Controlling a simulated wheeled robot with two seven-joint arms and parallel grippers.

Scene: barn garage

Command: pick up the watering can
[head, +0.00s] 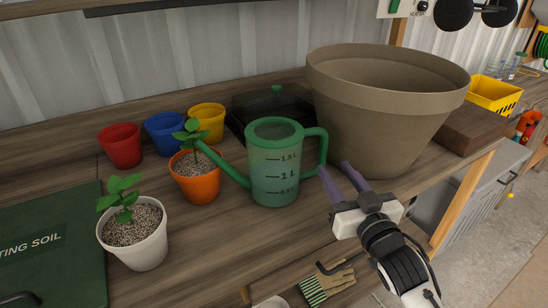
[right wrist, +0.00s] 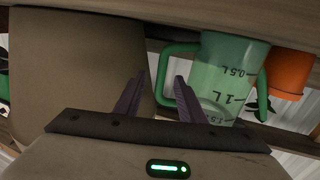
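The watering can (head: 275,172) is translucent green with volume marks. It stands upright on the wooden workbench, its spout pointing left and its handle (head: 322,150) on the right. My right gripper (head: 334,166) is open, its purple fingers reaching towards the handle side from the front right. In the right wrist view the can (right wrist: 226,80) appears upside down, and part of its handle shows between and beyond the open fingertips (right wrist: 160,77). I see no grip on the handle, and cannot tell whether a finger touches it. My left gripper is not in view.
A large brown planter (head: 385,110) stands close behind the handle and gripper. An orange pot with a seedling (head: 196,184) is beside the spout. A white pot (head: 140,245) and red, blue and yellow pots (head: 121,147) are further left. Striped gloves (head: 325,286) lie near the front edge.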

